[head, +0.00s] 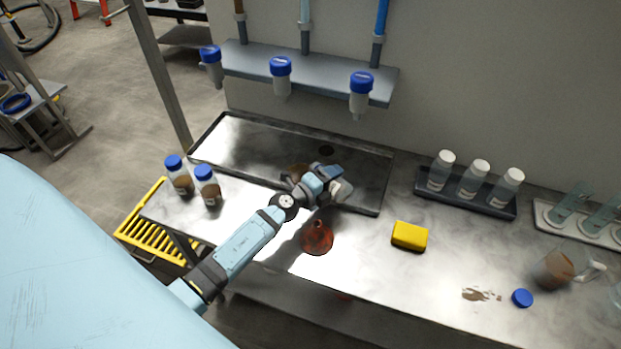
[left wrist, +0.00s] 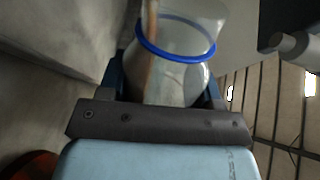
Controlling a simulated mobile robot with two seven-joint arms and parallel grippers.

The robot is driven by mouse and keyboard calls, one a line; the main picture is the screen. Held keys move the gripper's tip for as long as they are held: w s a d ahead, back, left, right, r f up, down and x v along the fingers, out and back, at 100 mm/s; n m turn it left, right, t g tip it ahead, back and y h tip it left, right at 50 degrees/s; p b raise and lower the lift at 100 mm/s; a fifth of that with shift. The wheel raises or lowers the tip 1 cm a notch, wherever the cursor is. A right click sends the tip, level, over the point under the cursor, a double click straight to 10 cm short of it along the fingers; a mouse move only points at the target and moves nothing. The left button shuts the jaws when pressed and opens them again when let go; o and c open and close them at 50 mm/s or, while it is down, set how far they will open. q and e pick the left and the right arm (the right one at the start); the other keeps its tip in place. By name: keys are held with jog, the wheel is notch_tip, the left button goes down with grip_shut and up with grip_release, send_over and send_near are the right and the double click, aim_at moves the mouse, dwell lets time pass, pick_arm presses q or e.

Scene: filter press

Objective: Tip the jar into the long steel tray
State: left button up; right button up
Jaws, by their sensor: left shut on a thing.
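The long steel tray (head: 250,150) lies on the bench against the wall, with a dark raised rim and a dark round spot near its back. My left gripper (head: 328,182) is over the tray's front right part. It is shut on a clear jar (left wrist: 180,75), which fills the middle of the left wrist view. The jar has a blue ring around its neck, no lid shows on it, and a brown streak runs along its left side. In the head view the gripper mostly hides the jar, so its tilt is hard to tell. My right gripper is not in view.
Two blue-capped jars with brown contents (head: 207,187) stand left of my arm. A red-brown cone-shaped thing (head: 317,238) and a yellow sponge (head: 410,236) sit in front of the tray. White-capped bottles (head: 474,180), a brown spill (head: 478,294) and a loose blue cap (head: 522,298) are right.

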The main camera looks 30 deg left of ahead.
pick_arm(q)
jog(key=shift+d, duration=0.1)
jog(key=shift+s+d, duration=0.15)
jog(key=shift+d, duration=0.05)
jog(key=shift+d, duration=0.1)
jog(key=shift+f+n, duration=0.1)
jog(key=shift+n, duration=0.5)
jog(key=shift+a+r+n+h+p, duration=0.3)
jog(key=shift+r+n+p, duration=0.35)
jog(key=shift+p, duration=0.8)
